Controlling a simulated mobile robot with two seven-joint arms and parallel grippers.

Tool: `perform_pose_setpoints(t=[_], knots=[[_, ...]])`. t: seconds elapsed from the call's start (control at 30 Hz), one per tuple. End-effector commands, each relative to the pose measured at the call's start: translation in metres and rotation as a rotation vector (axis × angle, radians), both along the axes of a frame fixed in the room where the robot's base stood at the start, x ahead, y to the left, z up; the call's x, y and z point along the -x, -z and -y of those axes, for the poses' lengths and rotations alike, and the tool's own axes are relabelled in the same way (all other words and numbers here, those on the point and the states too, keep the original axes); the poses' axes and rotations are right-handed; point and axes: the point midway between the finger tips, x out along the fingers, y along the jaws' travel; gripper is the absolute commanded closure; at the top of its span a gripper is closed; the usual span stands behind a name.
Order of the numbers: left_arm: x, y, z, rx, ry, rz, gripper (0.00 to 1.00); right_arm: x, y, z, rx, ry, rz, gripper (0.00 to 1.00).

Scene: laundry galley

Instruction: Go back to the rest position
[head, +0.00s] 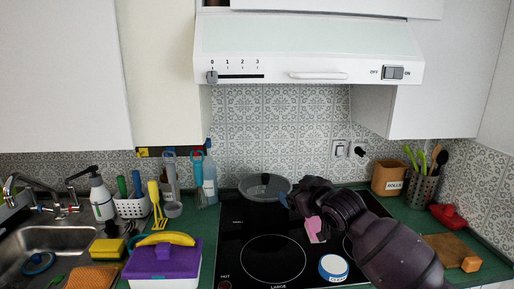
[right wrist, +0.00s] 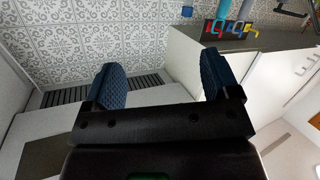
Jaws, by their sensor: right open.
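My right arm comes in from the lower right of the head view, over the black cooktop (head: 246,233). Its gripper (head: 288,200) is near the rear of the cooktop, in front of or beside a dark pot (head: 262,187) with a lid; I cannot tell if they touch. In the right wrist view the two blue fingers of the right gripper (right wrist: 167,84) stand wide apart with nothing between them. My left gripper is in neither view.
A pink item (head: 313,230) shows just below the right wrist. A white-and-blue round item (head: 333,267) is on the cooktop. A purple-lidded box (head: 163,258) stands at left, a utensil holder (head: 420,187) at right. The range hood (head: 308,48) hangs above.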

Motion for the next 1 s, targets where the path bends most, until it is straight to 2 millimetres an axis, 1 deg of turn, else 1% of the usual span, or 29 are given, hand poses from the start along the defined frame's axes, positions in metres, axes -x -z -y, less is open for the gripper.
perform_pose_setpoints(t=[0.03, 0.27, 0.57, 0.77, 0.8, 0.87, 0.9, 0.97, 1.0], knots=[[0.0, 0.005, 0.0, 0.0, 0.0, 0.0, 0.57, 0.01, 0.021, 0.003, -0.017, 0.003, 0.017, 0.18], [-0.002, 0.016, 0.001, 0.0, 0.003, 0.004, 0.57, 0.055, 0.086, 0.028, -0.065, 0.055, 0.099, 0.18], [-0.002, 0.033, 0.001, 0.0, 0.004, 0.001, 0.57, 0.126, 0.18, 0.075, -0.098, 0.184, 0.098, 0.18], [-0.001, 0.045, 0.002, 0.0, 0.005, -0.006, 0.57, 0.186, 0.249, 0.11, -0.103, 0.294, 0.018, 0.18], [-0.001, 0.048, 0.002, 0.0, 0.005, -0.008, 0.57, 0.199, 0.263, 0.116, -0.103, 0.318, -0.007, 0.18], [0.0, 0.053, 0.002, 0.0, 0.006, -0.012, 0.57, 0.22, 0.285, 0.126, -0.1, 0.354, -0.049, 0.18], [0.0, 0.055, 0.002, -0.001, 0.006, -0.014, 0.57, 0.235, 0.3, 0.133, -0.099, 0.378, -0.079, 0.18], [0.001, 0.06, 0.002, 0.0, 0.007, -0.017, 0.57, 0.258, 0.322, 0.141, -0.101, 0.411, -0.128, 0.18], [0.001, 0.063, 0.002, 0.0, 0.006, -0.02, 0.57, 0.274, 0.337, 0.147, -0.102, 0.435, -0.162, 0.18]])
